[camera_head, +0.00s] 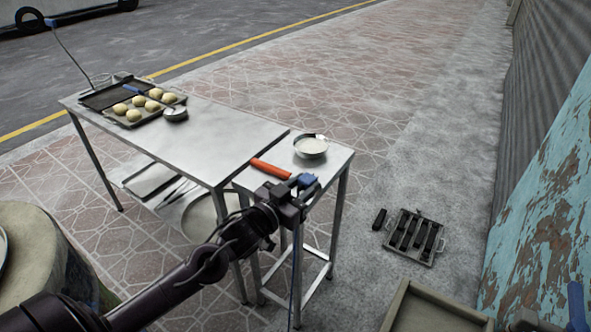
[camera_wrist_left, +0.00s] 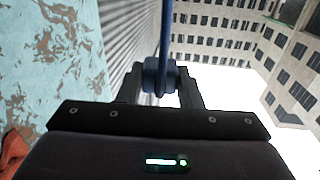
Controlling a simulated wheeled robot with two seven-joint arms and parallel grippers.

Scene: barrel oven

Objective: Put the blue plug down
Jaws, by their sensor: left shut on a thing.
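The blue plug (camera_head: 306,180) is held in my left gripper (camera_head: 297,190), above the front edge of the small metal side table (camera_head: 337,165). In the left wrist view the plug (camera_wrist_left: 160,76) sits between the two dark fingers of my left gripper (camera_wrist_left: 160,88), which are shut on it. A blue shaft or cord runs up from it there. In the head view a thin dark line hangs below the gripper.
A red-orange roll (camera_head: 270,168) and a metal bowl (camera_head: 310,146) stand on the side table. The larger table (camera_head: 225,140) holds a tray of dough balls (camera_head: 133,115); its near half is clear. A rack of black bars (camera_head: 413,235) lies on the ground.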

